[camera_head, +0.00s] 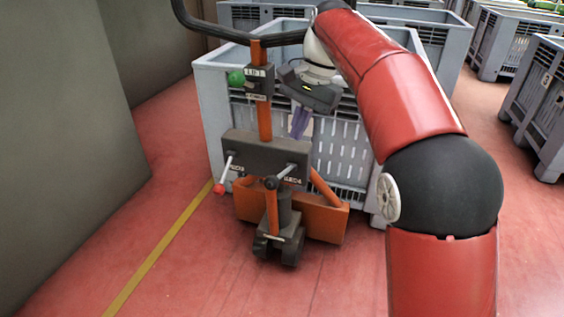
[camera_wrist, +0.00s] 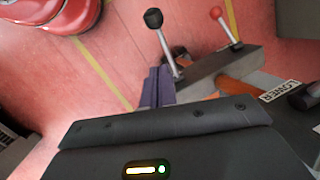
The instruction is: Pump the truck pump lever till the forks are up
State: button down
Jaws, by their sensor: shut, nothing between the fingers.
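The pallet truck (camera_head: 265,155) has an orange mast, a dark cross box and a black handle bar. A lever with a black knob (camera_head: 272,183) slants from the right of the box, and a lever with a red knob (camera_head: 219,188) hangs at its left. Both levers, black-knobbed (camera_wrist: 153,18) and red-knobbed (camera_wrist: 216,12), show in the wrist view. I cannot read which is the pump lever. My gripper (camera_head: 298,132) is shut and empty above the box's right end. In the wrist view its fingers (camera_wrist: 157,88) are beside the black-knobbed lever's base; contact is unclear. The forks are hidden.
A grey slatted crate (camera_head: 210,110) stands right behind the truck. A green knob (camera_head: 236,78) and a LIFT label (camera_head: 256,72) are on the mast. A grey wall (camera_head: 65,130) rises at left. More crates (camera_head: 540,105) stand at right. Red floor is clear in front.

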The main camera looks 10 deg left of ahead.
jog(key=b, duration=0.2)
send_over(282, 173)
jog(key=s+d, duration=0.2)
notch_tip(282, 173, down, 6)
jog(key=r, duration=0.1)
jog(key=shift+s+a+f, duration=0.25)
jog(key=shift+s+f, duration=0.3)
jog(key=shift+s+a+f, duration=0.25)
jog(key=shift+s+f, duration=0.25)
jog(key=shift+s, duration=0.05)
